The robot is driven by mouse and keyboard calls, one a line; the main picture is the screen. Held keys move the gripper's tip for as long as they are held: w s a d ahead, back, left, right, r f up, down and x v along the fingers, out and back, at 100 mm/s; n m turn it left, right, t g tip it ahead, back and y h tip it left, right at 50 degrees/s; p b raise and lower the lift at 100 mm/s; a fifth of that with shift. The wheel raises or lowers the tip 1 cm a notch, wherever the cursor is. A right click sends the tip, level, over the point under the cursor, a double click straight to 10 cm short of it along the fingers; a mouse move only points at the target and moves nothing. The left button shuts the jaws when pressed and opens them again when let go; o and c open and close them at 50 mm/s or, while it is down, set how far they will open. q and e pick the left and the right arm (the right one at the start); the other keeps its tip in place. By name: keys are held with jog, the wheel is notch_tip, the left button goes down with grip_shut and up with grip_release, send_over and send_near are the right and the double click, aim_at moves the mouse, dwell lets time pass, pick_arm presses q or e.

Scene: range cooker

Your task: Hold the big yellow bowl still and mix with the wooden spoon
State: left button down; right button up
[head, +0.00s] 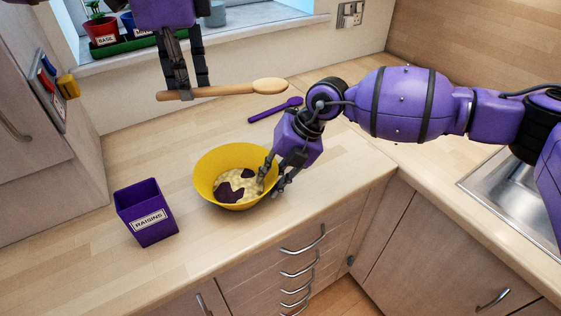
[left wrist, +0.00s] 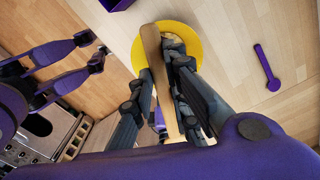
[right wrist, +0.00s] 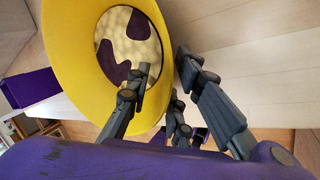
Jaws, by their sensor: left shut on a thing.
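The big yellow bowl (head: 228,158) stands upright on the worktop with pale mixture and dark patches in it. My left gripper (head: 193,85) is shut on the handle of the wooden spoon (head: 268,86), above and behind the bowl. The spoon is about level, its head pointing right in the head view; its handle crosses in front of the bowl in the left wrist view (left wrist: 152,45). My right gripper (head: 270,187) is at the bowl's right side. In the right wrist view its fingers stand apart, one inside the bowl (right wrist: 82,60) and another outside, around the rim.
A purple box labelled RAISINS (head: 148,212) stands left of the bowl. A purple utensil (head: 275,110) lies behind it. Plant pots (head: 103,30) stand on the window sill. A sink (head: 515,185) is at the right. The worktop left of the bowl's back is clear.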

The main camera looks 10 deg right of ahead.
jog(key=shift+x, duration=1.45)
grip_shut()
jog(key=shift+o, duration=0.9)
grip_release()
grip_shut()
